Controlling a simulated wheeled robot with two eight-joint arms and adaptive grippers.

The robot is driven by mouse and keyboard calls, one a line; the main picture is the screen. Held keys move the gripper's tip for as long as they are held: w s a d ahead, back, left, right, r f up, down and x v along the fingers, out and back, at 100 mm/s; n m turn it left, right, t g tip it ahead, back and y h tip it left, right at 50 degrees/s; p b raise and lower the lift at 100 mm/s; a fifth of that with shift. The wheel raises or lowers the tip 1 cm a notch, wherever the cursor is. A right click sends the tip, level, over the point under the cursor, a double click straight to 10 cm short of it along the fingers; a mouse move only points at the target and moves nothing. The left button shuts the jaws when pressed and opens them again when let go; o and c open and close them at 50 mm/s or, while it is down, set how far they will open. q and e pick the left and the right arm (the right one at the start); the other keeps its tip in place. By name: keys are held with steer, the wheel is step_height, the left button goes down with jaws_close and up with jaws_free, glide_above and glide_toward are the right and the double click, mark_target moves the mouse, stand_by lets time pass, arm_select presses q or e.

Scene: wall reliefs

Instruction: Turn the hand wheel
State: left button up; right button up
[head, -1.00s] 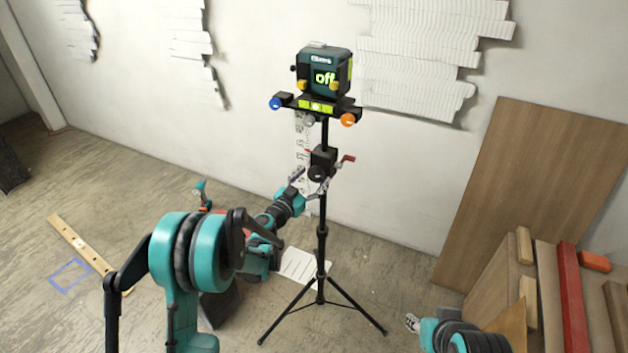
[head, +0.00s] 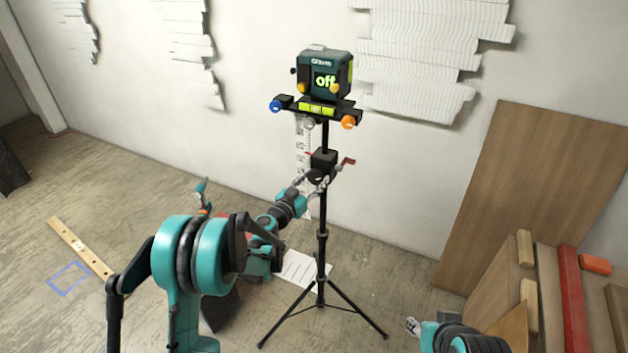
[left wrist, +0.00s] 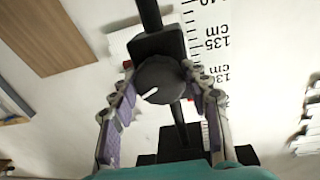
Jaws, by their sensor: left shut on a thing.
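The hand wheel (left wrist: 160,80) is a round black knob with a white mark, on a black block on the tripod's column. In the head view the wheel (head: 317,176) is partly hidden by my left gripper (head: 314,181). In the left wrist view my left gripper (left wrist: 159,78) has one finger on each side of the wheel, shut on its rim. The white mark slants in the wrist view. My right gripper (head: 412,325) is low at the bottom right, away from the tripod; whether it is open is unclear.
A red crank handle (head: 347,163) sticks out right of the block. A ruler scale (left wrist: 208,40) is on the wall behind. Boards (head: 535,200) lean at the right.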

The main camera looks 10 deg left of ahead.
arm_select(q)
steer(key=n, duration=0.4)
steer(key=shift+d, duration=0.1)
steer(key=n, duration=0.4)
steer(key=shift+n+t, duration=0.4)
steer(key=n, duration=0.4)
steer(key=shift+d+n+y, duration=0.1)
steer(key=shift+n+y, duration=0.2)
steer(key=shift+n, duration=0.1)
steer(key=n, duration=0.4)
steer(key=shift+t+y, duration=0.3)
steer(key=n, duration=0.3)
steer(key=shift+r+n, duration=0.1)
steer(key=shift+n, duration=0.3)
steer(key=n+y, duration=0.1)
steer(key=n, duration=0.6)
steer(key=shift+n, duration=0.4)
steer(key=shift+r+n+y, duration=0.1)
steer(key=shift+n+y, duration=0.2)
steer(key=shift+n, duration=1.6)
